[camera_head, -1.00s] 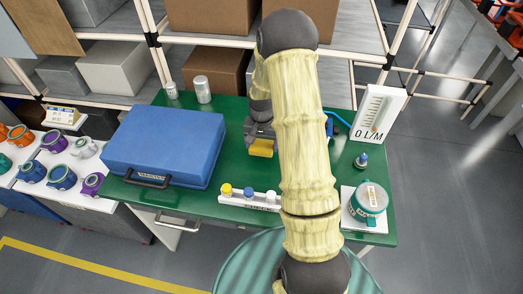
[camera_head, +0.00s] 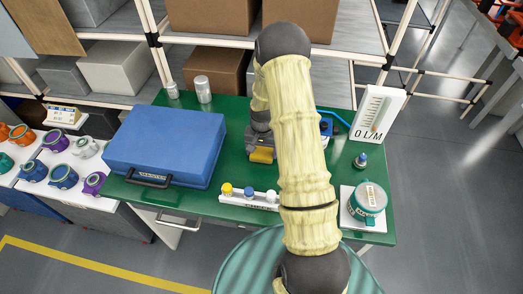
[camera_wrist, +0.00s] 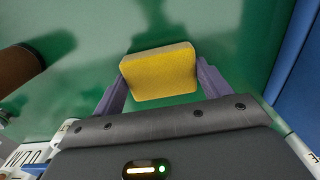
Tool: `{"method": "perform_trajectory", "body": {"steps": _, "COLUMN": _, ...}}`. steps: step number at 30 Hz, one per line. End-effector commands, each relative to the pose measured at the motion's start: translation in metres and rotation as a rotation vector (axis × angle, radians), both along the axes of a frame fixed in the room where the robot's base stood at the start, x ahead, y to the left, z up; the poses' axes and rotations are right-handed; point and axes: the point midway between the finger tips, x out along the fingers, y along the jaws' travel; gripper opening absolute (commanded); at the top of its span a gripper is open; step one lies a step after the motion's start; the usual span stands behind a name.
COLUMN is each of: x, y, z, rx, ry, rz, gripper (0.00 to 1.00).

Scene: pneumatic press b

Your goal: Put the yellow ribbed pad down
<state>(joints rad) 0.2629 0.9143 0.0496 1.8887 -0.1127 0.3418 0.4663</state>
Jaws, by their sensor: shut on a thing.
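The yellow ribbed pad (camera_wrist: 160,72) is between the two fingers of my gripper (camera_wrist: 158,82) in the wrist view, with a finger against each side. The pad (camera_head: 262,155) also shows in the head view, low over the green table (camera_head: 225,190), to the left of my arm. My gripper (camera_head: 261,150) is shut on it and points down. The gap between pad and table, if any, cannot be told. My forearm hides part of the table behind it.
A blue case (camera_head: 165,145) lies to the left. A white strip with coloured knobs (camera_head: 248,198) is at the table's front. A white flow gauge (camera_head: 377,112) and a teal round device (camera_head: 368,198) stand to the right. Two metal cans (camera_head: 202,88) stand at the back left.

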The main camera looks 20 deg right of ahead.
Motion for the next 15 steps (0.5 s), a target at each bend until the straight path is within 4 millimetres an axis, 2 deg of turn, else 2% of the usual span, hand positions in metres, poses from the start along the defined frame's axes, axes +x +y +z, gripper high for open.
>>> {"method": "perform_trajectory", "body": {"steps": 2, "x": -0.0001, "y": 0.0002, "z": -0.0030, "rx": 0.000, "ry": 0.000, "rz": 0.000, "gripper": 0.38}}
{"method": "perform_trajectory", "body": {"steps": 3, "x": -0.0001, "y": 0.0002, "z": -0.0031, "rx": 0.000, "ry": 0.000, "rz": 0.000, "gripper": 0.78}}
{"method": "perform_trajectory", "body": {"steps": 6, "x": -0.0001, "y": 0.0003, "z": -0.0022, "rx": 0.000, "ry": 0.000, "rz": 0.001, "gripper": 0.98}}
{"method": "perform_trajectory", "body": {"steps": 15, "x": -0.0001, "y": 0.0004, "z": -0.0013, "rx": 0.000, "ry": 0.000, "rz": 0.001, "gripper": 0.98}}
